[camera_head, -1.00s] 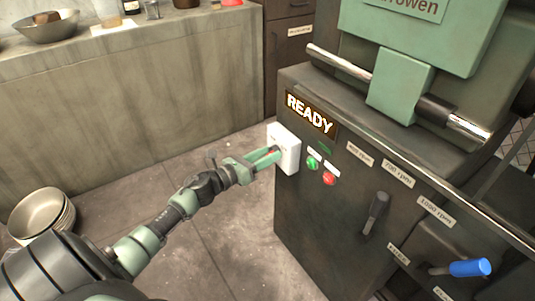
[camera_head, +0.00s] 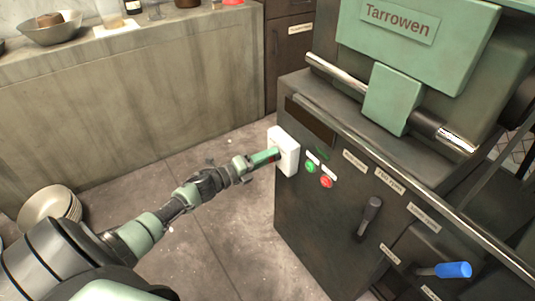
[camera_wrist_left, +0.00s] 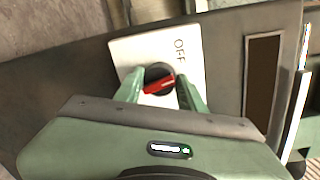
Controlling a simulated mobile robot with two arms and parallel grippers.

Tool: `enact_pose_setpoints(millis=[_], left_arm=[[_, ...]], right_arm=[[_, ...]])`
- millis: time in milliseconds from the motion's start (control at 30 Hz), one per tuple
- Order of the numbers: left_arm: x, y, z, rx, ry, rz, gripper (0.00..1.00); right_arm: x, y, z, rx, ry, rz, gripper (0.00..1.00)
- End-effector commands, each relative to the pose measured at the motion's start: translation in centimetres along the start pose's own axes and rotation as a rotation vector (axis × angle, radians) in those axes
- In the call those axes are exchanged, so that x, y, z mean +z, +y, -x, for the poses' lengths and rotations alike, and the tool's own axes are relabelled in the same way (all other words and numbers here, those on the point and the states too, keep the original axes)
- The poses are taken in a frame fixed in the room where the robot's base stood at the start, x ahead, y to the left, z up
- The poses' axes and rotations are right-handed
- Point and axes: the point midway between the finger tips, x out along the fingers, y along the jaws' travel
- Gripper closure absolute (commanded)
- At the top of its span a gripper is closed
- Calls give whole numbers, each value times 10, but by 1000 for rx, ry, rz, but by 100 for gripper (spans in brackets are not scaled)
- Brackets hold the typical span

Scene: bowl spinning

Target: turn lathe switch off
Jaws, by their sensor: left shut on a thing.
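The lathe (camera_head: 325,215) stands at the right with a white switch plate (camera_head: 289,151) on its front corner. In the left wrist view the plate (camera_wrist_left: 190,47) reads OFF, and a black rotary knob with a red handle (camera_wrist_left: 158,86) sits on it. My left gripper (camera_head: 272,155) is at the plate, and its green fingers (camera_wrist_left: 158,92) are on both sides of the knob, shut on it. The red handle lies tilted across between the fingers. The lathe's display (camera_head: 310,121) is dark. My right gripper is not in view.
Green (camera_head: 310,167) and red (camera_head: 326,182) buttons sit right of the plate. A dark lever (camera_head: 369,215) and a blue handle (camera_head: 453,270) stick out of the lathe front. Stacked bowls (camera_head: 50,207) stand at left. A counter (camera_head: 130,100) runs along the back.

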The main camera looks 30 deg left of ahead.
Motion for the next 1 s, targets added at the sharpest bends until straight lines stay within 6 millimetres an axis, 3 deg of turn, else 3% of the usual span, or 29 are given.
enact_pose_setpoints(millis=[400,700,1000], left_arm=[[2,0,0,6,25,358,100],[2,1,0,8,36,517,100],[2,2,0,8,40,574,100]], right_arm=[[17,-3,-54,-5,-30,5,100],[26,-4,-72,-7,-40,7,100],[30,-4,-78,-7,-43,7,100]])
